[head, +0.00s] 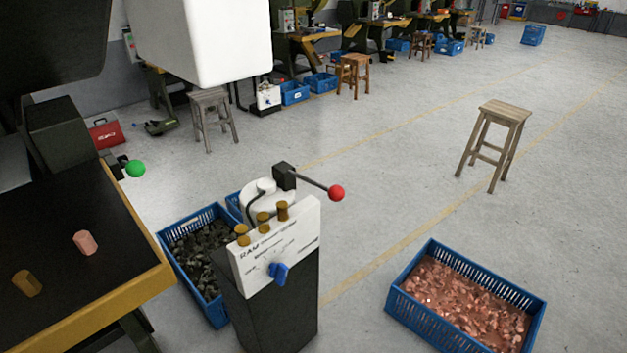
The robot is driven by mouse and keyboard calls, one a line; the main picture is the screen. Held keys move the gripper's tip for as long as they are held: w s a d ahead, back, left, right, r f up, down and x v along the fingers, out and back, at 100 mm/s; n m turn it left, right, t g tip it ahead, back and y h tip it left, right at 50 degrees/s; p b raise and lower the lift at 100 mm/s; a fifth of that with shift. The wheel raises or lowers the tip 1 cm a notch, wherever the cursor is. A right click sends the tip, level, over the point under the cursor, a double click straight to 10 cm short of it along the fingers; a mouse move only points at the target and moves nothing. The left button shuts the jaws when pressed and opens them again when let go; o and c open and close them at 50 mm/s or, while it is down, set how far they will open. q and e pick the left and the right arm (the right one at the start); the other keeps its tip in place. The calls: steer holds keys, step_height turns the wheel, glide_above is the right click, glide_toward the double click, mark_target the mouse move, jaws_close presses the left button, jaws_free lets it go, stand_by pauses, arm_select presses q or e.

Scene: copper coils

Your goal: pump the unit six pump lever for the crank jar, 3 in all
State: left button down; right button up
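A dark pedestal (280,320) stands in the middle foreground with a white panel (300,240) on top, marked "RAM" and other text too small to read. A lever ending in a red ball (337,193) sticks out to the right from a black block (285,177) behind the panel. A white rounded jar (262,193) stands beside that block, partly hidden by the panel. A blue knob (279,271) sits on the panel front, and brass-coloured cylinders (264,222) line its top edge. No unit number is legible. Neither gripper is in view.
A black-topped bench (75,255) with a yellow edge holds a brass and a copper cylinder (85,242). A green ball (135,168) sticks out behind it. Blue crates hold dark scrap (165,245) and copper pieces (540,315). A stool (505,112) stands right; floor between is clear.

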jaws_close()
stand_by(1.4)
